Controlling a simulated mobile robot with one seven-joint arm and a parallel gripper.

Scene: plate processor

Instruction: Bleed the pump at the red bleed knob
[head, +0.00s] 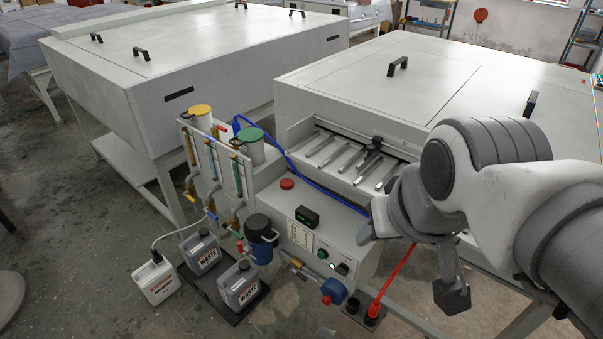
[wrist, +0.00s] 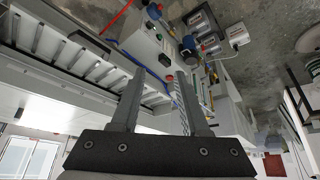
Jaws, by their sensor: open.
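A blue rounded pump part (head: 333,290) with a small red spot (head: 327,300) sits low at the front of the control box (head: 330,235). Another dark pump body (head: 260,229) stands left of the box, with a red part (head: 240,247) beside it. A red round button (head: 286,184) is on top of the box. I cannot tell for certain which red part is the bleed knob. My gripper (head: 408,268) is open and empty, in front of the processor, to the right of these parts and apart from them. In the wrist view, its fingers (wrist: 160,75) point toward the equipment.
Two waste canisters (head: 240,285) stand on a black tray, with a white bottle (head: 157,280) left of it. Large grey processors (head: 440,75) stand behind. Floor at left is clear.

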